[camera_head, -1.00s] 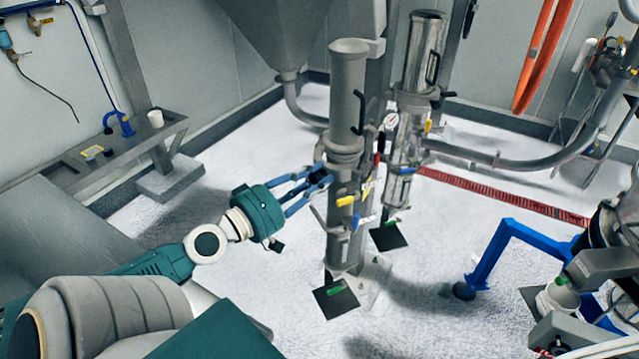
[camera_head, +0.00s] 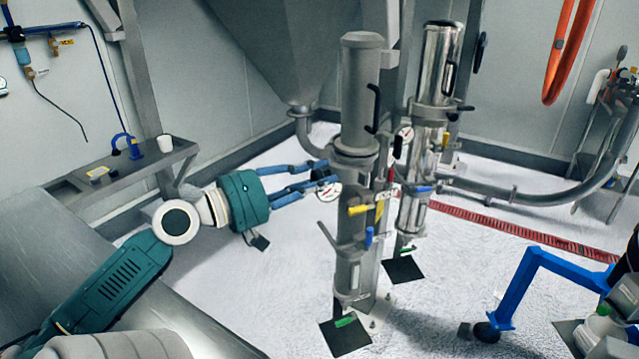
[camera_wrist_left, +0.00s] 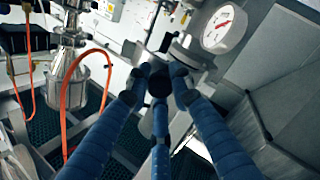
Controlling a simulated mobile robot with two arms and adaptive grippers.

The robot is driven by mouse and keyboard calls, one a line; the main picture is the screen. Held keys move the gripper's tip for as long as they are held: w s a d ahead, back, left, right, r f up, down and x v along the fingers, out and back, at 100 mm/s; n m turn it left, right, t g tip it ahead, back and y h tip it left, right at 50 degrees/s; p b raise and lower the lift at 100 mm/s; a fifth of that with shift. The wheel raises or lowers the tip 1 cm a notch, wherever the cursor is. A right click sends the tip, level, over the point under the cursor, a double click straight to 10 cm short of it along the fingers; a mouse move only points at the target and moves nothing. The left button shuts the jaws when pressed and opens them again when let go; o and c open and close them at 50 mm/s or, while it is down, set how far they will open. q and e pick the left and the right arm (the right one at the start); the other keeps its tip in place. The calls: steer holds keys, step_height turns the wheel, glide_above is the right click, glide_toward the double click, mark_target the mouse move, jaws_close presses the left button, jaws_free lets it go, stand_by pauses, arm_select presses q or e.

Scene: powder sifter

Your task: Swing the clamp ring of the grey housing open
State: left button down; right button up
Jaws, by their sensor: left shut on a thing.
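The grey housing (camera_head: 359,100) is a tall matte cylinder left of a shiny one in the head view. Its clamp ring (camera_head: 355,157) is a band around the joint below the upper cylinder; I cannot tell whether it is parted. My left gripper (camera_head: 326,172) reaches in from the left at ring height. Its blue fingers are shut on a small dark part at the ring's left side. In the left wrist view the fingertips (camera_wrist_left: 158,82) meet around this dark round end, which hides the ring behind. My right gripper is not in view.
A gauge (camera_head: 328,192) sits just below the left fingertips, and shows large in the wrist view (camera_wrist_left: 225,28). The shiny housing (camera_head: 437,65) stands close on the right. A grey bench (camera_head: 110,183) is at the left. A blue wheeled frame (camera_head: 525,283) stands at the right.

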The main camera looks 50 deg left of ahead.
arm_select(q)
steer(key=shift+a+r, duration=0.25)
steer(key=c, duration=1.6)
jaws_free()
steer(key=shift+o, duration=0.4)
steer(key=shift+s+a+f, duration=0.1)
steer(key=shift+f, duration=0.05)
steer(key=v, duration=1.2)
steer(key=shift+f, duration=0.1)
